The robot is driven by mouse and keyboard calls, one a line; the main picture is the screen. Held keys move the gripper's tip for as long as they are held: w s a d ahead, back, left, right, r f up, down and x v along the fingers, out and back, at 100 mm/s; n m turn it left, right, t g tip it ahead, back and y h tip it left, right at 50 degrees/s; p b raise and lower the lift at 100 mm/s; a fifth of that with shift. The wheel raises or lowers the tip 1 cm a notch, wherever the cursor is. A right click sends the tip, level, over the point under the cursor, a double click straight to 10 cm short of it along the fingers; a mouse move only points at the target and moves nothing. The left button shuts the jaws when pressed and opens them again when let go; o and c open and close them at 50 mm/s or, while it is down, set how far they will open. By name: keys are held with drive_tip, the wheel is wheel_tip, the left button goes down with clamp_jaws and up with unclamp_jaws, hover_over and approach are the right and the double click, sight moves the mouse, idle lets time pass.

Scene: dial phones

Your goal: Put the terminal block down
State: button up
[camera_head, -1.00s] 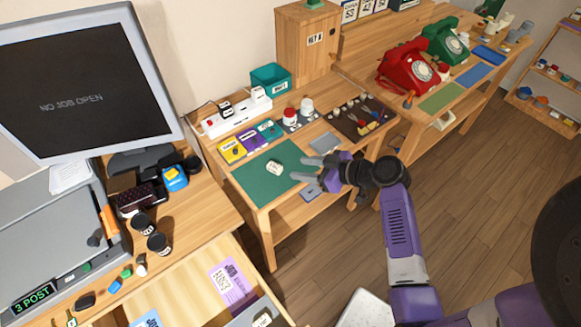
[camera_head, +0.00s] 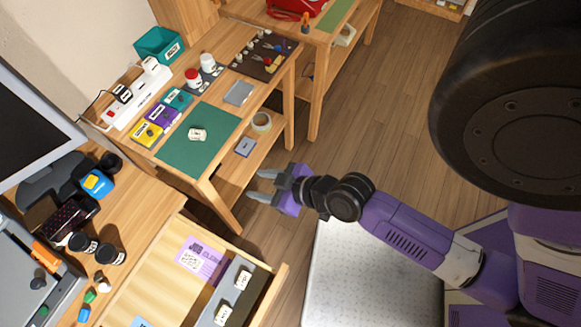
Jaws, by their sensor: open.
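A small white block with dark marks, which looks like the terminal block (camera_head: 197,134), lies on the green mat (camera_head: 184,158) on the middle workbench. My gripper (camera_head: 262,186) is open and empty, with its grey fingers pointing left. It is off the front right of that bench, to the right of the mat and apart from the block. Two similar pale blocks (camera_head: 243,280) sit in a grey tray in the open drawer at the bottom.
The open drawer (camera_head: 160,285) holds a purple job card (camera_head: 201,261). Yellow, purple and teal boxes (camera_head: 162,116) line the mat's back edge. A grey plate (camera_head: 239,92) and a dark tool mat (camera_head: 263,54) lie farther right. A tape roll (camera_head: 262,122) is on the lower shelf.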

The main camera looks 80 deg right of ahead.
drive_tip(key=s+a+r+n+t+y, duration=0.1)
drive_tip(key=s+a+r, duration=0.3)
drive_tip(key=r, duration=0.4)
drive_tip(key=s+a+r+t+y, duration=0.1)
drive_tip(key=s+a+r+t, duration=0.2)
drive_tip(key=s+a+r, duration=0.2)
wheel_tip(320, 180, up, 3)
drive_tip(key=shift+a+r+n, duration=0.15)
drive_tip(key=shift+n, duration=0.25)
drive_tip(key=shift+s, duration=0.15)
